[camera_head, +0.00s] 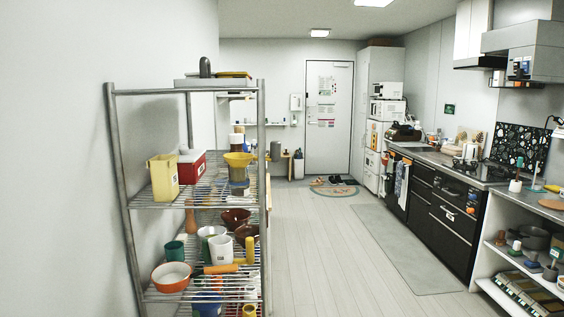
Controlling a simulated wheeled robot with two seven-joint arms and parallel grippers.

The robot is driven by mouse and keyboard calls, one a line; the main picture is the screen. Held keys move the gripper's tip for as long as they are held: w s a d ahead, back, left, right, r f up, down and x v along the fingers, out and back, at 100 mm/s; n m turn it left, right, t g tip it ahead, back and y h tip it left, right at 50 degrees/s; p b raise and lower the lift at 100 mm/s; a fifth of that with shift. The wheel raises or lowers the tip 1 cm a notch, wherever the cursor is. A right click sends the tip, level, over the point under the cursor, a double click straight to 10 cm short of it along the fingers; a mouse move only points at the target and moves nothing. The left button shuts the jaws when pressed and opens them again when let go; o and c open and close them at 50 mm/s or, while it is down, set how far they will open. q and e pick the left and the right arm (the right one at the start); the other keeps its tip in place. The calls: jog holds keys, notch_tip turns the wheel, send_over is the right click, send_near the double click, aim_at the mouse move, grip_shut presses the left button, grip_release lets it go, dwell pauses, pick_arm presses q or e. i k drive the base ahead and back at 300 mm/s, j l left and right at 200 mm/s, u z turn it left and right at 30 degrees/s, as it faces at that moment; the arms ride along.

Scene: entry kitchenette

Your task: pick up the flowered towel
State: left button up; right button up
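Towels hang at the front of the dark counter along the right wall, near its far end. One is a pale towel (404,186) with darker marks. It is too small at this distance to tell whether the pattern is flowers. A bluish cloth beside it partly overlaps it. No other towel is clearly visible. Neither of my grippers is in view.
A metal shelf rack (132,200) with bowls, cups and containers stands close on the left. A low open shelf (484,265) is at the near right. The pale floor (315,250) between is clear, with a grey mat (405,250) along the counter. A door (328,140) is at the back.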

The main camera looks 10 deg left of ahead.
aim_at(401, 170)
jog(key=l+z, duration=0.1)
jog(key=z, duration=0.65)
jog(key=i+l+u, duration=0.1)
jog(key=l, duration=0.25)
jog(key=i+l+u, duration=0.1)
jog(key=l, duration=0.3)
jog(key=i+l+u, duration=0.1)
jog(key=i+l, duration=0.15)
jog(key=i+l+u, duration=0.15)
jog(key=i, duration=0.25)
jog(key=i+l+u, duration=0.1)
jog(key=i+l, duration=0.3)
jog(key=i+l+u, duration=0.15)
jog(key=i+u, duration=0.3)
jog(key=i, duration=0.9)
jog(key=i+u, duration=0.15)
jog(key=i, duration=1.25)
jog(key=i+z, duration=0.2)
jog(key=i, duration=1.2)
